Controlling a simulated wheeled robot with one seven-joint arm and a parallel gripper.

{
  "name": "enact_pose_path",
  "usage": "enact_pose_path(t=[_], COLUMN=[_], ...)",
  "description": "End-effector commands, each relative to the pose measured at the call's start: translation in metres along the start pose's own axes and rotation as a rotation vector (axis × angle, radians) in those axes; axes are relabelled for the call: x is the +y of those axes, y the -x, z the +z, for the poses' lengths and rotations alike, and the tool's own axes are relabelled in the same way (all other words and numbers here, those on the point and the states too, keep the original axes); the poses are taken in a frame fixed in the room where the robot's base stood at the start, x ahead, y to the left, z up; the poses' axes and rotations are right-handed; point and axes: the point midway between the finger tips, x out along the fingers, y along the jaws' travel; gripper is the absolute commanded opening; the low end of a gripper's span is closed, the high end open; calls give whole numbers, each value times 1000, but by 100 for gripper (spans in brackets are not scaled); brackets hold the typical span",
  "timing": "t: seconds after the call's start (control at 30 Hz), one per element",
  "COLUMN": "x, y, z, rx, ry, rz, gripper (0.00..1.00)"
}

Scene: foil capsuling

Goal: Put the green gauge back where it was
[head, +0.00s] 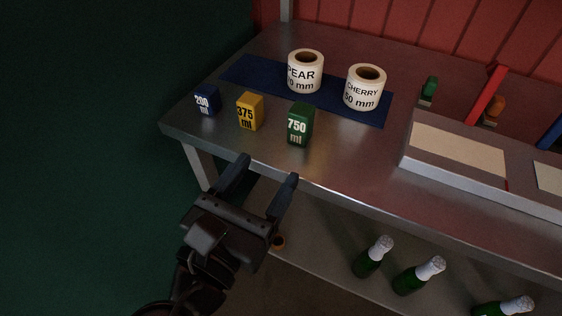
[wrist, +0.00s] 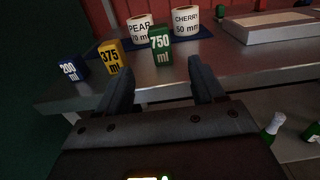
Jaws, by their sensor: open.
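The green gauge (head: 299,125), marked 750 ml, stands upright on the metal table near its front edge. It also shows in the wrist view (wrist: 161,47), beyond and between my fingers. My gripper (head: 265,170) is open and empty, just in front of the table edge and apart from the gauge. The yellow gauge (head: 249,112), marked 375 ml, and the blue gauge (head: 207,101), marked 200 ml, stand in a row to its left.
A dark blue mat (head: 248,75) behind the gauges holds a PEAR roll (head: 305,72) and a CHERRY roll (head: 364,88). A grey tray (head: 460,152) lies at right. Bare table lies between green gauge and tray.

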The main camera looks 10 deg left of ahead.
Motion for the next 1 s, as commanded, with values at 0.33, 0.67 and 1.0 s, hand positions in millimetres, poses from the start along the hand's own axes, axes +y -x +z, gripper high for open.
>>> enact_pose_path(t=[0.33, 0.67, 1.0], x=[-3, -72, -184], y=[1, -12, 41], z=[-5, -106, -178], rx=[10, 285, 671], ry=[-8, -359, -1179], rz=[5, 109, 7], gripper=[68, 68, 68])
